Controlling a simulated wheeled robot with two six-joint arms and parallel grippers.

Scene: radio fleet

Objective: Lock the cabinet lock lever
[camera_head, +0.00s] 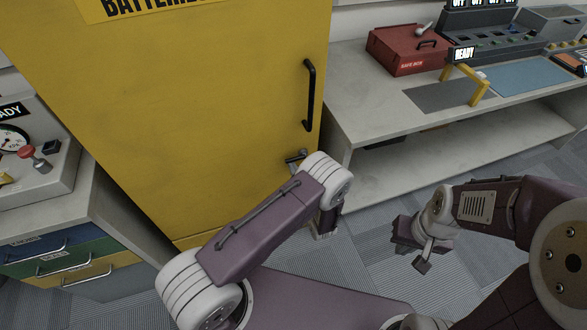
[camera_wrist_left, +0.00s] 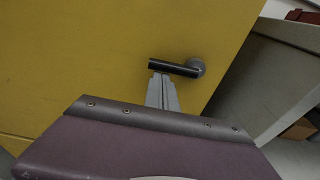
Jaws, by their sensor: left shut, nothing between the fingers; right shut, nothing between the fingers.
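The yellow cabinet (camera_head: 200,90) has a closed-looking door. Its lock lever (camera_head: 296,158) is low near the right edge, below the black handle. In the left wrist view the lever (camera_wrist_left: 173,67) has a dark bar lying roughly level, pointing left from a round grey pivot. My left gripper (camera_wrist_left: 160,80) is shut and empty, its fingertips just below the bar's left part. I cannot tell whether they touch it. In the head view my left arm partly hides the area below the lever. My right gripper (camera_head: 422,262) is shut and empty, away from the cabinet over the floor.
A black door handle (camera_head: 309,95) sticks out above the lever. A grey workbench (camera_head: 370,110) with a red box (camera_head: 402,50) and consoles stands right of the cabinet. A drawer unit (camera_head: 62,265) stands at the left. Floor is open at the lower right.

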